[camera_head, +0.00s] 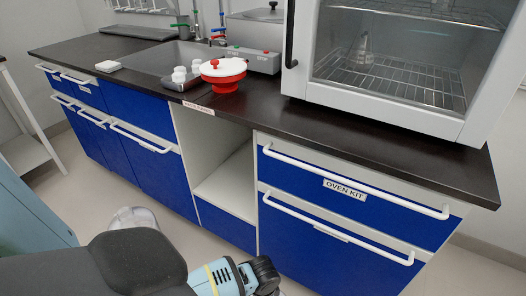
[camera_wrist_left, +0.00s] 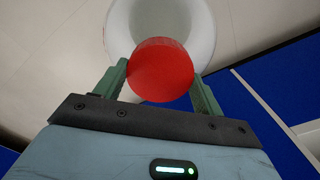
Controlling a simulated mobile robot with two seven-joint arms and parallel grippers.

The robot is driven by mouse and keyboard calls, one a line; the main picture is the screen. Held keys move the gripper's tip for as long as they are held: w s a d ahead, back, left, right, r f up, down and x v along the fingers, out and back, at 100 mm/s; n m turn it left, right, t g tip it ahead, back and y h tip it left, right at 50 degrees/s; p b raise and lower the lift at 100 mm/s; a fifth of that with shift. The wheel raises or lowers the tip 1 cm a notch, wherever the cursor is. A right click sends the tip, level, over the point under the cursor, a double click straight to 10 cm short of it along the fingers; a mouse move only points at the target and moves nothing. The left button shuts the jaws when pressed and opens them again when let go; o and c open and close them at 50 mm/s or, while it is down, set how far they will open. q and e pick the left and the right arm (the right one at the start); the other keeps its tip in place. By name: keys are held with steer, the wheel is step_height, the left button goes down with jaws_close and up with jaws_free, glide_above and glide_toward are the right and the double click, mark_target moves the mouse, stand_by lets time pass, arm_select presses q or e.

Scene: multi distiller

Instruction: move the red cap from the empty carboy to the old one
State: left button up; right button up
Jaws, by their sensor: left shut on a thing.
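In the left wrist view the red cap (camera_wrist_left: 160,72) is a plain red cylinder between the two green fingers of my left gripper (camera_wrist_left: 160,84), which is shut on it. Behind the cap is a whitish round vessel (camera_wrist_left: 203,28), which looks like a carboy; I cannot tell whether the cap touches it or whether it is the empty or the old one. In the head view a pale translucent rounded top (camera_head: 133,214), possibly a carboy, shows on the floor side, partly hidden by my dark arm. My right gripper is not in view.
An open bay (camera_head: 215,150) lies between the cabinets. A white side table (camera_head: 30,155) stands at left.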

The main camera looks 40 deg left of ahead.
arm_select(q)
steer(key=shift+f, duration=0.2)
steer(key=o, duration=1)
step_height(320, 180, up, 7)
steer(key=p, duration=0.2)
steer(key=shift+p, duration=0.4)
steer(key=shift+r, duration=0.4)
